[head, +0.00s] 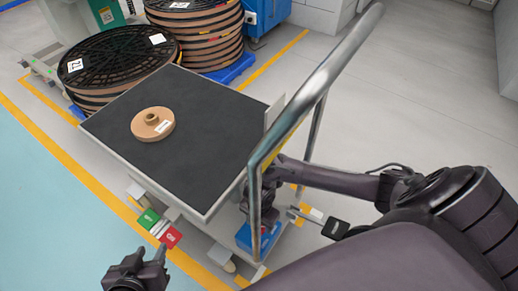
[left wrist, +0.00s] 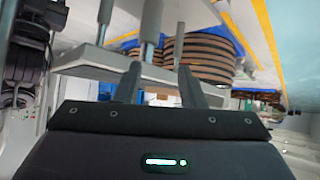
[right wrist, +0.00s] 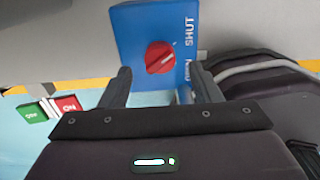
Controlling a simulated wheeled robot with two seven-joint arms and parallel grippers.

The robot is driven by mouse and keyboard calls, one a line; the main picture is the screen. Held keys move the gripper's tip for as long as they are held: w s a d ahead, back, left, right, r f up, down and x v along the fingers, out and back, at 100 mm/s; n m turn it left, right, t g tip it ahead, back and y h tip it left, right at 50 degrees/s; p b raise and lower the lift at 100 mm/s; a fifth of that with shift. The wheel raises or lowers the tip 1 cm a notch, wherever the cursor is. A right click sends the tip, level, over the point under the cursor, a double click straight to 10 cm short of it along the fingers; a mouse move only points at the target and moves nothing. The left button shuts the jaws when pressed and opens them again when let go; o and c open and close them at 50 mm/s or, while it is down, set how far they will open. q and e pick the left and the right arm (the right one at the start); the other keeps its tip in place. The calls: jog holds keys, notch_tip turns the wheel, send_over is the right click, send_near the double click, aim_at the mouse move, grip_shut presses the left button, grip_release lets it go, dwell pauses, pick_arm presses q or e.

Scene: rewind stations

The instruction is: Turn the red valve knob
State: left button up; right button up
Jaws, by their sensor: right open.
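The red valve knob (right wrist: 160,57) sits on the face of a blue box (right wrist: 130,30) in the right wrist view. The box carries white lettering, SHUT and, partly hidden by a finger, what looks like OPEN. A pale mark on the knob slants to the upper right. My right gripper (right wrist: 164,82) is open, its fingertips apart below the knob in the picture, with nothing between them. In the head view the blue box (head: 245,238) is low on the cart, partly covered by my right arm. My left gripper (head: 139,262) is open and empty, away from the box; its fingers show apart in the left wrist view (left wrist: 158,68).
The cart has a dark top (head: 205,125) bearing a tan reel (head: 153,124), and a metal handle (head: 325,75) beside my right arm. Large reels (head: 118,58) stand behind. Floor at right is clear.

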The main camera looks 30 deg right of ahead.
notch_tip(320, 180, down, 2)
jog(key=shift+b, duration=0.5)
jog(key=shift+f+b, duration=0.4)
jog(key=shift+f, duration=0.4)
pick_arm(q)
jog(key=w+r+t+h, duration=0.1)
jog(key=w+r+t, duration=0.2)
jog(key=r, duration=0.4)
jog(key=w+r+t+h, duration=0.1)
jog(key=w+r+t, duration=0.2)
jog(key=r, duration=0.4)
jog(key=shift+w+d+t+h, duration=0.15)
jog(key=shift+d+t+h, duration=0.25)
jog(key=shift+t, duration=0.3)
jog(key=shift+r, duration=0.1)
pick_arm(e)
jog(key=c, duration=1)
